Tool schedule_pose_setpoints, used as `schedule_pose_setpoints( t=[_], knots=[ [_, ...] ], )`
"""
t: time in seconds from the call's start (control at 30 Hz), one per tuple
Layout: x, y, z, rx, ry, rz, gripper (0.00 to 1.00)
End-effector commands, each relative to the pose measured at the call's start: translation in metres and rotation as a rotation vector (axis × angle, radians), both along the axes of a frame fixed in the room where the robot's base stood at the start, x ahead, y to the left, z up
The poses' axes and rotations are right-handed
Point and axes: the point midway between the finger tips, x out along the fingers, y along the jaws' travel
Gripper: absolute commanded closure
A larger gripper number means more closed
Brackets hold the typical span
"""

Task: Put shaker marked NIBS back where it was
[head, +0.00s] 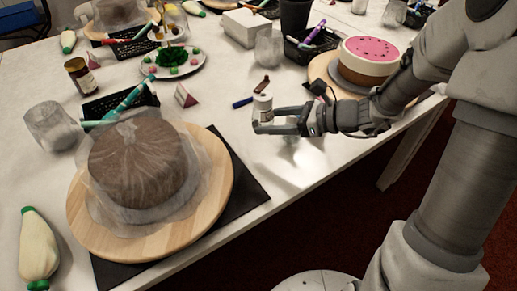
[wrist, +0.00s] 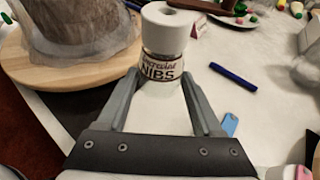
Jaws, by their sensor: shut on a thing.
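The shaker marked NIBS (wrist: 161,70) is white with a dark and white label and a white top with a hole. It is between the fingers of my gripper (wrist: 162,92), which is shut on it. In the head view the shaker (head: 262,104) is upright at the tips of my gripper (head: 268,121), over the white table to the right of the wrapped cake. It appears held above the table, but the gap under it is hard to judge. Its base is partly hidden by the fingers.
A plastic-wrapped brown cake (head: 137,165) stands on a wooden turntable (head: 215,200) over a black mat (head: 250,190). A pink-topped cake (head: 371,50) stands at the right. A blue marker (wrist: 233,77) lies close by. The table (head: 300,165) is clear in front of my gripper.

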Motion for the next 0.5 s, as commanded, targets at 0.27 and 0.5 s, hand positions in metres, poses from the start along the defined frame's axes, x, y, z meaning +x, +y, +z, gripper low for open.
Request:
schedule_pose_setpoints(
  t=[0.27,0.5],
  knots=[
    [0.000,0.000,-0.053,0.002,0.003,-0.001,1.00],
    [0.000,0.000,-0.073,0.001,0.004,-0.001,1.00]
  ],
)
